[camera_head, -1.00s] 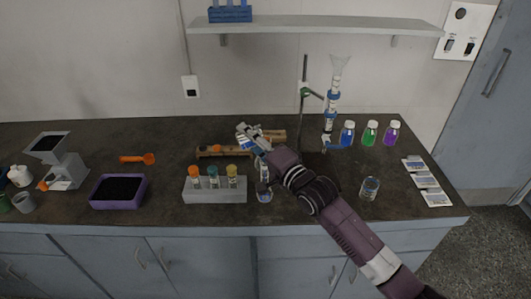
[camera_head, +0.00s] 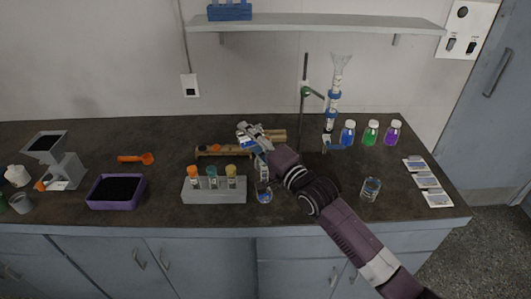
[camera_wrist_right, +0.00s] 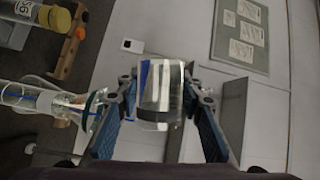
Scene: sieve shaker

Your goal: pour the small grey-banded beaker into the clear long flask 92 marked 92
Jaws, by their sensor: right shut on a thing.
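My right gripper (camera_head: 248,132) is shut on the small grey-banded beaker, above the bench behind the tube rack. In the right wrist view the beaker (camera_wrist_right: 160,82) is clear, with a dark band and a blue stripe, between the fingers (camera_wrist_right: 160,100). Its axis there runs across that of the flask, so it looks tilted; I see no stream. The clear long flask (camera_head: 264,195) stands on the bench below my right wrist, partly hidden by it. In the wrist view the flask (camera_wrist_right: 35,97) has its neck toward the beaker. I cannot read its mark. My left gripper is not in view.
A grey rack (camera_head: 214,190) with several capped tubes stands left of the flask. Another glass beaker (camera_head: 371,188) stands to the right. A burette stand (camera_head: 304,100) and coloured bottles (camera_head: 371,133) are at the back right. The front right bench is mostly clear.

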